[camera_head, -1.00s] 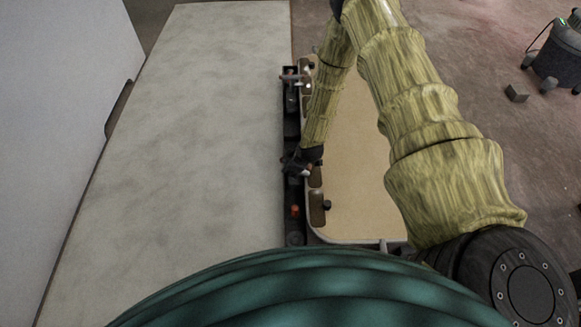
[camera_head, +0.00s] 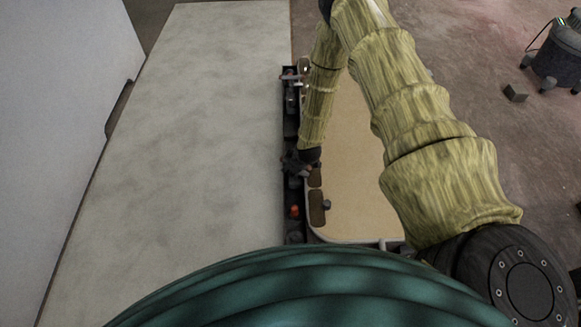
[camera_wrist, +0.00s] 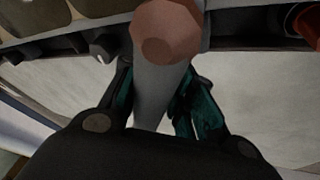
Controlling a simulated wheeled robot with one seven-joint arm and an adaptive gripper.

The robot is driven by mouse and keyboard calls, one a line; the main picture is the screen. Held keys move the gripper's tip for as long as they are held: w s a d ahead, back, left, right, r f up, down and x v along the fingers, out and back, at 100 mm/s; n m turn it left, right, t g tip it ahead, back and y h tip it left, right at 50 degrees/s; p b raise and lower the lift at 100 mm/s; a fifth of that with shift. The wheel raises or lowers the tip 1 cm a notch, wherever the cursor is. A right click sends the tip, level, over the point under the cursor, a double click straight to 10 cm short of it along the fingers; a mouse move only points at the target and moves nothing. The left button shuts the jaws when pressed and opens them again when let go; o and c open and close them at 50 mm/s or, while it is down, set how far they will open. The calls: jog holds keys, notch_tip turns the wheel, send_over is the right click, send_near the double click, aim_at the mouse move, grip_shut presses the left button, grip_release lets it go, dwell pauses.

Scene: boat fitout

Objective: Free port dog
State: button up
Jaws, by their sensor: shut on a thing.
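In the wrist view my gripper (camera_wrist: 158,105) is shut on a grey tapered lever (camera_wrist: 155,85), which I take to be the port dog. Its dark fingers with teal pads lie on either side of it. A pinkish-copper faceted knob (camera_wrist: 166,35) sits at the lever's upper end in the picture. In the head view my gripper (camera_head: 295,165) is low over the dark strip (camera_head: 291,125) between the pale slab and the tan panel. There the held lever is too small and covered to make out.
Another fitting (camera_head: 290,76) is at the strip's far end. The tan panel (camera_head: 355,190) carries brown pads (camera_head: 317,207). The pale slab (camera_head: 200,130) is clear.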

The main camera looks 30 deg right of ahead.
jog(key=shift+s+f+m+h+p, duration=0.2)
jog(key=shift+s+m+h+p, duration=0.15)
jog(key=shift+m+p, duration=0.25)
dwell(1.3)
jog(key=o, duration=0.9)
jog(key=shift+w, duration=0.1)
jog(key=shift+w+r, duration=0.1)
jog(key=shift+r, duration=0.1)
jog(key=v, duration=1.1)
jog(key=shift+s+r, duration=0.25)
jog(key=shift+r, duration=0.05)
